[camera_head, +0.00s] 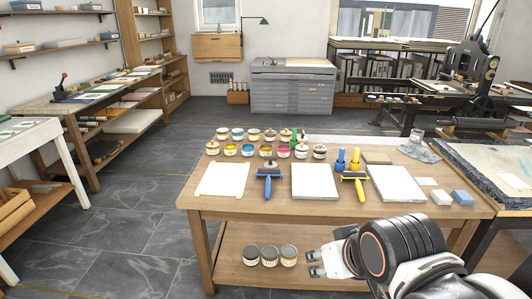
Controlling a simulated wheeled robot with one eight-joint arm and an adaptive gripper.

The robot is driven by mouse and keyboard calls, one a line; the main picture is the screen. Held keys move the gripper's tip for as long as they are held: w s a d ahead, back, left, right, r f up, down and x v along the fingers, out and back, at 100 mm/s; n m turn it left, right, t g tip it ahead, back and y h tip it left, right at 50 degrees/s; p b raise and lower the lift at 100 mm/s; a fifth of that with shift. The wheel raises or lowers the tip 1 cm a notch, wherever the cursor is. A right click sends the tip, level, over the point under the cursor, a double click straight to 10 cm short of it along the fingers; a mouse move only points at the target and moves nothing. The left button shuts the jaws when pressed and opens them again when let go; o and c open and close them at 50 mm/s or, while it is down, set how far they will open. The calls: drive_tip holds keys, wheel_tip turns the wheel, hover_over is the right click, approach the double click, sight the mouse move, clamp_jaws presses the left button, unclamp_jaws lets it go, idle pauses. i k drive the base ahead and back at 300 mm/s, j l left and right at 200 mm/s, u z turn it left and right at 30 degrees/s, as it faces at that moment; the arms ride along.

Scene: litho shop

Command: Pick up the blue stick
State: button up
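A roller with a blue handle (267,189) lies near the front of the table, between two white sheets. I cannot tell for sure which of these is the blue stick. My gripper (314,263) is low in front of the table, below its top and to the right of the jars on the lower shelf. Its two fingers are apart, with nothing visible between them.
Several ink jars (231,150) and a green bottle (294,139) stand at the back of the table. Jars (270,256) stand on the lower shelf.

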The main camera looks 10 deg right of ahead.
sight(341, 158)
drive_tip(key=i+l, duration=0.3)
drive_tip(key=i, duration=0.15)
drive_tip(key=i+l, duration=0.3)
drive_tip(key=i, duration=0.15)
drive_tip(key=i+l+z, duration=0.1)
drive_tip(key=i+l, duration=0.5)
drive_tip(key=i, duration=0.3)
